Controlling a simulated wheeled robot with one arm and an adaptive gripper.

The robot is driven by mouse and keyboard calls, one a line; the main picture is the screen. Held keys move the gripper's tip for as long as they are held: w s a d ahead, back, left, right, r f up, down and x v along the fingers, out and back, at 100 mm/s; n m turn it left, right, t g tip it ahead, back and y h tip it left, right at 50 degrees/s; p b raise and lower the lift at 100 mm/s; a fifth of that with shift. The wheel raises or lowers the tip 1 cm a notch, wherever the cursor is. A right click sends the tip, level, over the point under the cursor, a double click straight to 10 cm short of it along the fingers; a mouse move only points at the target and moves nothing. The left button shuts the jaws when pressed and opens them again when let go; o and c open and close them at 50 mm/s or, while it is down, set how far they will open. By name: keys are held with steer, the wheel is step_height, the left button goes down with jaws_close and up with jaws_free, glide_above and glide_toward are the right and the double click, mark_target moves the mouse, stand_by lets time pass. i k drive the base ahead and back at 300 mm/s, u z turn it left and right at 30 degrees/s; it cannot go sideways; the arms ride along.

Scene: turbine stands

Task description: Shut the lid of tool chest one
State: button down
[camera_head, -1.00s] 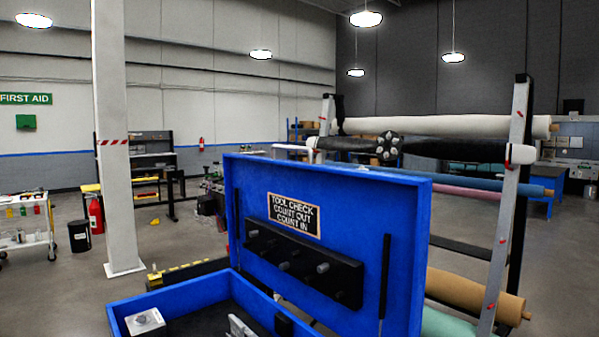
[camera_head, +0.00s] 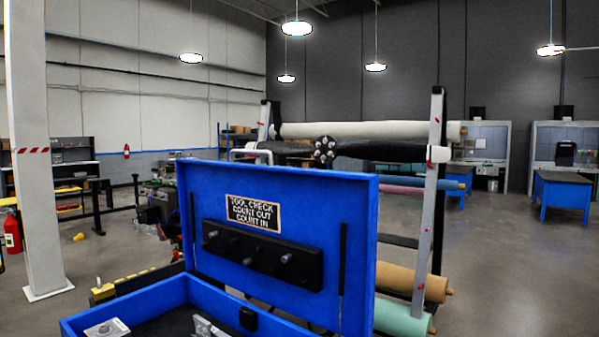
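A blue tool chest (camera_head: 130,316) stands close in front of me at the bottom of the head view, its near part cut off by the frame edge. Its lid (camera_head: 345,205) stands open and roughly upright at the back. A "TOOL CHECK" label (camera_head: 253,213) and a black holder bar (camera_head: 262,255) are on the lid's inner face. A metal block (camera_head: 107,328) and another grey part (camera_head: 207,328) lie inside the chest. No number shows on the chest. My gripper is not in view.
A rack with rolls (camera_head: 365,129) stands right behind the lid. A white pillar (camera_head: 35,150) with a red-striped band rises at the left. A yellow-and-black barrier (camera_head: 130,283) lies left of the lid. Open floor (camera_head: 530,270) extends at the right, before blue benches (camera_head: 562,198).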

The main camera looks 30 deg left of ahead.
mark_target(302, 242)
steer(key=i, duration=2)
steer(key=u, duration=3.05)
